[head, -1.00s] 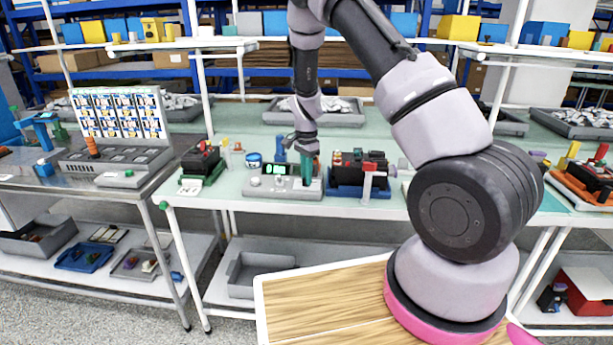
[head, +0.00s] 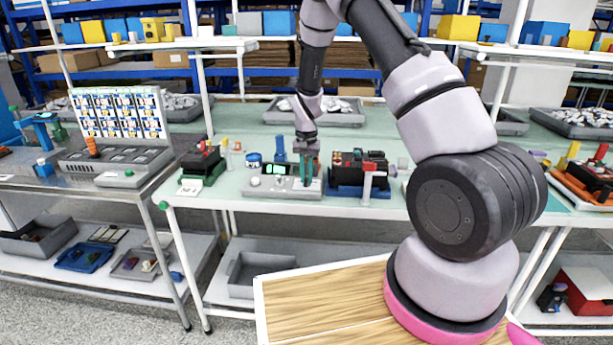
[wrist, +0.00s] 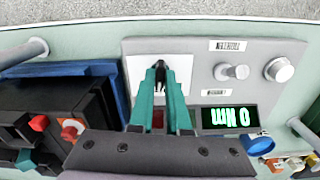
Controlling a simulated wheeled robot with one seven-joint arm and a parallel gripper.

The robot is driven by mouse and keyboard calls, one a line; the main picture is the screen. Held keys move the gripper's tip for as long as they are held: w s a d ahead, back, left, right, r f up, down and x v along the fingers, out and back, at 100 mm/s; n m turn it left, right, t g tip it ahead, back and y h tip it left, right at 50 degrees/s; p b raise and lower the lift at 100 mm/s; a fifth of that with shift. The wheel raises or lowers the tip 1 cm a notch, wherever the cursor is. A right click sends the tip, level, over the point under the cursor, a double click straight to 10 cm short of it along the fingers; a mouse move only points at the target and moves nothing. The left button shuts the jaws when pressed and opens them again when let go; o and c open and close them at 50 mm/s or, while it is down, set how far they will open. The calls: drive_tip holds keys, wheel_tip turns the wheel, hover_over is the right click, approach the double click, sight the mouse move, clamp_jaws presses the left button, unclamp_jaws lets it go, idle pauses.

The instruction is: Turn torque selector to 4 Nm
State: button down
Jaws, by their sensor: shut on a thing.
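The grey tester (head: 240,190) stands on the green bench; the wrist view shows its panel (wrist: 205,75) upside down. Its green display (wrist: 229,117) reads 0 Nm. A small grey knob with a bar (wrist: 233,71) sits near a round pale knob (wrist: 279,69); which one is the torque selector I cannot tell for sure. My gripper (head: 306,182) is over the tester's right end. In the wrist view its teal fingers (wrist: 160,72) are closed around a small black piece at a white plate (wrist: 183,70), apart from both knobs. The fingers hide most of that piece.
A blue-based black device (head: 361,172) stands close to the right of my gripper. A black device on a green base (head: 202,163) is to the tester's left. A grey parts tray (head: 340,115) lies behind. A blue round item (wrist: 258,145) is beside the display.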

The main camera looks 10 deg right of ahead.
sight(306, 178)
drive_tip(key=shift+n, duration=0.6)
drive_tip(key=c, duration=0.9)
unclamp_jaws()
wheel_tip(306, 178, up, 11)
drive_tip(key=shift+f, duration=0.1)
